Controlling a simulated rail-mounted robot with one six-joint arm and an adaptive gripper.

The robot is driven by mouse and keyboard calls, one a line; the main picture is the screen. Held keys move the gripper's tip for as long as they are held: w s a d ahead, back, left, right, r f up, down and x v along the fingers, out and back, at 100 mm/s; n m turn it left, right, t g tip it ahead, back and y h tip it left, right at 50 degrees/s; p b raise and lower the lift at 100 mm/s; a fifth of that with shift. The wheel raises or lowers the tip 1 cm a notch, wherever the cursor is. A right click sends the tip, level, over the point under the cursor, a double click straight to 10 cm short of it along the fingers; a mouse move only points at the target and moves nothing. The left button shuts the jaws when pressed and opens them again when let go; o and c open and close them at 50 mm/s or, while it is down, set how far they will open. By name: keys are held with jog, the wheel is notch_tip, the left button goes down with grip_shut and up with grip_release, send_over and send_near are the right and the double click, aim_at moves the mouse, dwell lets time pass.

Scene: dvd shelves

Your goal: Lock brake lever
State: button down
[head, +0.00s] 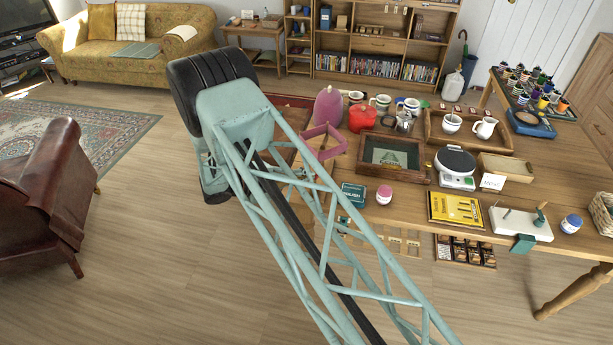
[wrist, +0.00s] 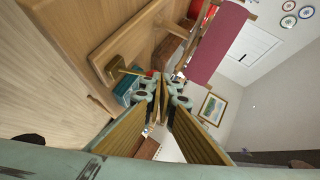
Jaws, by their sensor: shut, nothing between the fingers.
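I cannot make out a brake lever for certain in either view. In the head view, a white board (head: 510,222) near the right front of the table carries a small upright part with a brownish knob (head: 541,207). A teal block (head: 523,243) sits at its front edge. I cannot tell whether either part is a brake lever. My gripper (wrist: 164,98) shows in the wrist view, shut and empty, its fingers together beside the wooden table. In the head view my arm's lattice link crosses the middle, and I cannot make out the gripper there.
The wooden table (head: 577,180) is crowded. A pink frame (head: 323,142), a glass-topped case (head: 393,158), a scale (head: 455,164) and a yellow box (head: 455,209) stand on it. A brass-coloured fitting (wrist: 126,71) is close to the gripper. Open floor (head: 150,250) lies left of my arm.

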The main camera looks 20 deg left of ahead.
jog(key=shift+r+p, duration=0.3)
jog(key=shift+r, duration=0.25)
jog(key=shift+s+r, duration=0.1)
jog(key=w+r+p+v, duration=0.1)
jog(key=r+v, duration=0.1)
jog(key=v, duration=1.1)
jog(key=shift+a+p, duration=0.3)
jog(key=shift+a, duration=0.1)
jog(key=shift+s, duration=0.1)
jog(key=shift+r, duration=0.1)
